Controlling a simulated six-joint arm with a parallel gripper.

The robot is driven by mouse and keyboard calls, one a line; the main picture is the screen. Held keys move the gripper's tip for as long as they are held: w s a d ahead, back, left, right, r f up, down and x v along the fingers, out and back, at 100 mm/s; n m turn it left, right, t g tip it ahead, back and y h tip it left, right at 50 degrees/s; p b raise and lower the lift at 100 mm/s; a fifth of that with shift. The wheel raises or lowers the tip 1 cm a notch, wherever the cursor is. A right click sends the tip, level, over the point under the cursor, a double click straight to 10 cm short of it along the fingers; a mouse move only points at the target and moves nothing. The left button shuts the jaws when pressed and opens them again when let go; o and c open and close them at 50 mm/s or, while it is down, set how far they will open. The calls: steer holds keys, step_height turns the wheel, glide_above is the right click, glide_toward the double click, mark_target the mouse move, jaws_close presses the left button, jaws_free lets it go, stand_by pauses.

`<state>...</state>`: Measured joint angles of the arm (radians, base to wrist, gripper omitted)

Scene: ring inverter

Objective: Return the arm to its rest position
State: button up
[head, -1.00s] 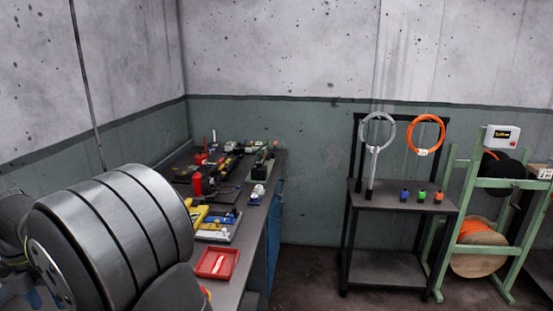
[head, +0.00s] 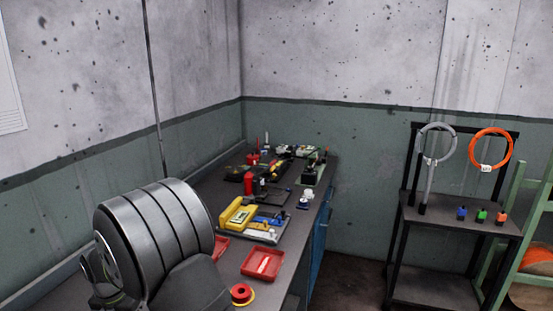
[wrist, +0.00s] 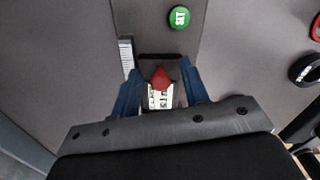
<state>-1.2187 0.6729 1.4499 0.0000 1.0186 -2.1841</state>
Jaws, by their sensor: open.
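In the wrist view my gripper (wrist: 160,88) has two blue fingers set apart, so it is open. Between them, in line with the camera, shows a small red pointed piece (wrist: 162,77) above a white label with dark print (wrist: 160,97). I cannot tell whether these touch the fingers or lie below them. In the head view my arm's large grey ribbed link fills the lower left, over the bench (head: 216,291). My fingertips do not show there.
The wrist view shows a green round cap (wrist: 180,17) and a dark ring (wrist: 305,70). On the bench are a red tray (head: 263,263), a red spool (head: 241,293), a yellow tool (head: 238,215) and several tools behind. A black rack (head: 465,220) with hoops stands right.

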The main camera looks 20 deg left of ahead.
steer(key=shift+s+f, duration=0.1)
stand_by(0.3)
steer(key=shift+r, duration=0.6)
step_height(320, 180, up, 16)
steer(key=f, duration=1.7)
steer(key=shift+s+f, duration=0.2)
steer(key=s, duration=0.1)
steer(key=s+r, duration=0.1)
steer(key=s, duration=0.1)
step_height(320, 180, up, 17)
steer(key=w+d+f+m+g, duration=0.1)
steer(key=w+f, duration=0.2)
steer(key=w, duration=0.3)
steer(key=w+d+f+m+g, duration=0.1)
steer(key=w+f+m+g, duration=0.1)
steer(key=w, duration=0.4)
steer(key=shift+f, duration=0.45)
